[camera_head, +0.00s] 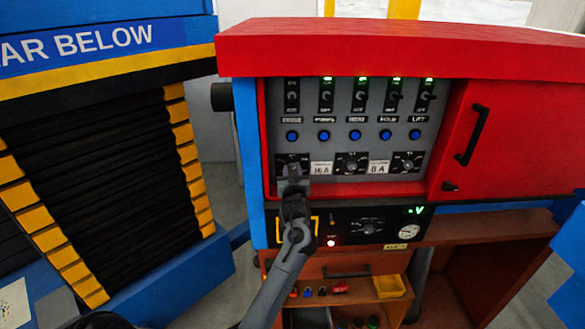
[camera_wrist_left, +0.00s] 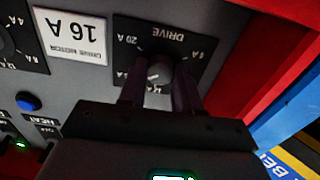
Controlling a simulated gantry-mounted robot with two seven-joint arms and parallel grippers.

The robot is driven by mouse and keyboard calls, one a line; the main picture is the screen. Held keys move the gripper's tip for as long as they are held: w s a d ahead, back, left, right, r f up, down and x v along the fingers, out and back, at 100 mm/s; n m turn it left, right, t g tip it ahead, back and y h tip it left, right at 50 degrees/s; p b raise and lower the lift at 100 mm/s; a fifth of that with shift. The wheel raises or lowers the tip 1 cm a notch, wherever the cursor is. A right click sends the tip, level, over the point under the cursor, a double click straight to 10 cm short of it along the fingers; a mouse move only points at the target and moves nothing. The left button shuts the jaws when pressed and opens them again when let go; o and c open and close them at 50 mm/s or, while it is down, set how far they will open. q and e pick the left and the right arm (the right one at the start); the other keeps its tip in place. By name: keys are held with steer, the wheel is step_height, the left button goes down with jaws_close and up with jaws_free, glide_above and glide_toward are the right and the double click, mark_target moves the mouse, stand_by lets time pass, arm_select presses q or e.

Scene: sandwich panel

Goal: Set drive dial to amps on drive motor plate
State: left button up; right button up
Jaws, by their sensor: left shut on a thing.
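The drive dial (camera_wrist_left: 161,73) is a dark round knob on a black plate marked DRIVE, seen upside down in the left wrist view. Its scale shows 20 A among its marks; I cannot tell for sure which value the pointer is on. My left gripper (camera_wrist_left: 160,88) is shut on this dial, one finger on each side. In the head view my left gripper (camera_head: 292,178) covers most of the dial. The drive motor plate (camera_wrist_left: 72,36) is a white label reading 16 A beside the dial; it also shows in the head view (camera_head: 321,168). My right gripper is not in view.
Two more dials (camera_head: 352,163) (camera_head: 407,162) sit to the right, with an 8 A label (camera_head: 379,167) between them. Blue buttons (camera_head: 356,135) and toggle switches are above. A black panel (camera_head: 367,227) with a gauge is below. A red hood (camera_head: 400,48) overhangs the panel.

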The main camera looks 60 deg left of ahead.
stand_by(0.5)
arm_select(q)
steer(key=o, duration=1.1)
steer(key=shift+c, duration=0.2)
steer(key=shift+d, duration=0.1)
steer(key=shift+s+d, duration=0.1)
steer(key=shift+d, duration=0.15)
steer(key=b+v, duration=0.2)
steer(key=v, duration=0.8)
steer(key=shift+b, duration=0.35)
steer(key=shift+s, duration=0.1)
